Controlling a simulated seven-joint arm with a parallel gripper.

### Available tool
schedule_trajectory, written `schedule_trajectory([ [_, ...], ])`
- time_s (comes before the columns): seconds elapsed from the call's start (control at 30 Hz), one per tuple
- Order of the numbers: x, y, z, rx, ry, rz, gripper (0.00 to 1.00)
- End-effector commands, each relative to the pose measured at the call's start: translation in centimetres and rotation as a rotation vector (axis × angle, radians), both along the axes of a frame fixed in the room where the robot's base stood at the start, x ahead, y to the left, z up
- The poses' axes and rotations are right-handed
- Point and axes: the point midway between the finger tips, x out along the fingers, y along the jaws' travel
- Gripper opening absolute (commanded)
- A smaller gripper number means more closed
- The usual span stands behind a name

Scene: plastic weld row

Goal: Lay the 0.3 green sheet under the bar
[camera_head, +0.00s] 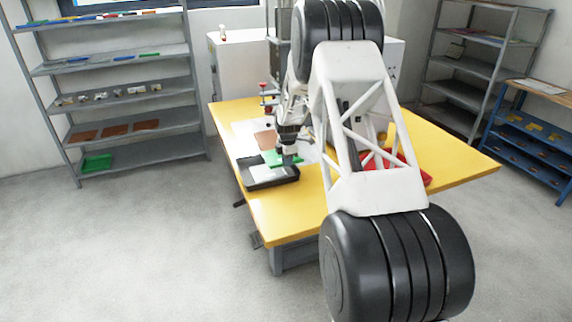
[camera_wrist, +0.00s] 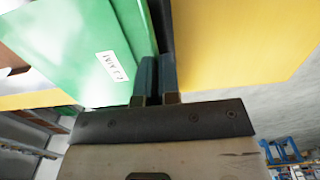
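A green sheet (camera_wrist: 75,45) with a white label fills the upper left of the wrist view. The label's print is too small and turned to read surely. In the head view the green sheet (camera_head: 270,157) shows at the back of a black tray (camera_head: 284,178). My gripper (camera_wrist: 157,60) has its two fingers close together at the sheet's right edge. I cannot tell whether the edge is between them. In the head view my gripper (camera_head: 289,160) is low over the tray's back edge. The bar cannot be made out.
A pale sheet (camera_head: 268,173) lies in the tray on the yellow table (camera_head: 285,215). A red item (camera_head: 414,172) lies to the right, partly behind my arm. Shelves (camera_head: 135,88) with sheets and small parts stand at left. The table's front left is clear.

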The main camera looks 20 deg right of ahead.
Motion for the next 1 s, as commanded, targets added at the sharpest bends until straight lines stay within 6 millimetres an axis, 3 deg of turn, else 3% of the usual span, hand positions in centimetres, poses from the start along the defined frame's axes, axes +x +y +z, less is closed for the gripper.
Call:
schedule_trajectory([
  [0.3,2.7,-0.6,-0.2,0.000,-0.001,0.000,0.00],
  [0.9,3.8,-0.9,-0.4,0.000,-0.001,0.000,0.00],
  [1.0,3.6,-0.8,-1.8,0.000,0.001,0.000,0.00],
])
